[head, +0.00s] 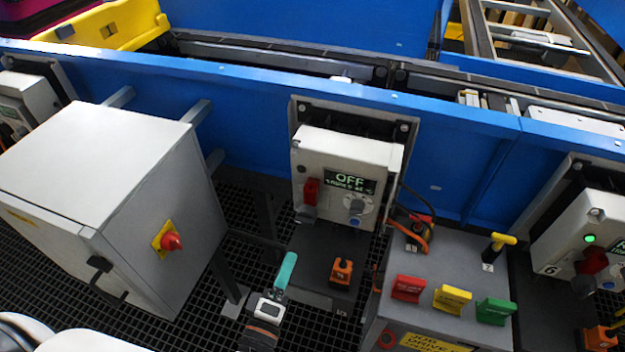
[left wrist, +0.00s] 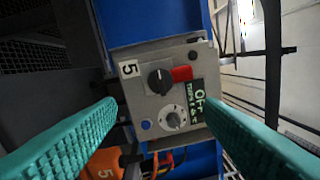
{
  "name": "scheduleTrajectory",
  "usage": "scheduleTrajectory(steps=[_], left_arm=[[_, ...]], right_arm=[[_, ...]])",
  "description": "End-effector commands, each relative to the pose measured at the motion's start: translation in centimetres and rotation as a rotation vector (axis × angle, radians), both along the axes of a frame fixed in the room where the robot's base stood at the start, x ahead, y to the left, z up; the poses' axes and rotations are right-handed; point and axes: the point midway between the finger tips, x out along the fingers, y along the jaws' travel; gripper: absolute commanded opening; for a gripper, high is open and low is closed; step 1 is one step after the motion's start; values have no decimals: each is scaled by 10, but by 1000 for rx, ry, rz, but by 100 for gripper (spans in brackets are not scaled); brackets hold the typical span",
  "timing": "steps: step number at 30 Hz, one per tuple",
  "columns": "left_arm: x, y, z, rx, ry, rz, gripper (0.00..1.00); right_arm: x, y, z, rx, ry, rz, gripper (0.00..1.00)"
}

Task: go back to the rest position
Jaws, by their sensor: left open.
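My left gripper (head: 285,268) is in the lower middle of the head view, below a grey control box (head: 316,151). Its teal fingers overlap there. In the left wrist view the two fingers of my left gripper (left wrist: 160,105) stand wide apart with nothing between their tips. The control box also shows there (left wrist: 148,112), beyond the fingers, with a "5" label, a black knob, a red part and a dial. Its display (head: 349,182) reads "OFF", with a smaller line below. The gripper looks apart from the box. My right gripper is not in view.
A grey cabinet (head: 95,165) with a red knob stands at left. At right are a pedestal (head: 455,260) with red, yellow and green tabs, and control box 6 (head: 575,235) with a green light. An orange part (head: 341,271) sits near the gripper. The blue conveyor side (head: 460,155) runs behind.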

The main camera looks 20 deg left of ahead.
Motion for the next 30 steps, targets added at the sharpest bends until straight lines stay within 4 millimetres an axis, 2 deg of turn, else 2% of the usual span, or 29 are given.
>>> scheduleTrajectory(steps=[5,8,11,14,15,18,20,21,23,24,27,30], left_arm=[[0,-1,-5,14,10,-4,62],[0,-4,-32,88,64,-30,62],[-5,-9,-88,240,175,-88,62],[-21,-10,-161,441,325,-179,62],[-31,-9,-190,522,386,-223,62],[-62,-1,-260,712,542,-343,62],[-86,7,-298,821,635,-424,62],[-105,13,-323,890,699,-483,62],[-134,24,-356,987,790,-576,62],[-155,31,-375,1047,849,-642,62],[-207,51,-412,1170,980,-804,62],[-249,67,-433,1252,1076,-942,62]], right_arm=[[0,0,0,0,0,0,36],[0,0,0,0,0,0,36],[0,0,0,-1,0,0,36],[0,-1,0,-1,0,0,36],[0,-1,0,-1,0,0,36],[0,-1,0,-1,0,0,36],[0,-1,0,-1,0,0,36],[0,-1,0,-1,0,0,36],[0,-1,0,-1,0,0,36],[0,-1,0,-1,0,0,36],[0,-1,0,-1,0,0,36],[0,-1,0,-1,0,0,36]])
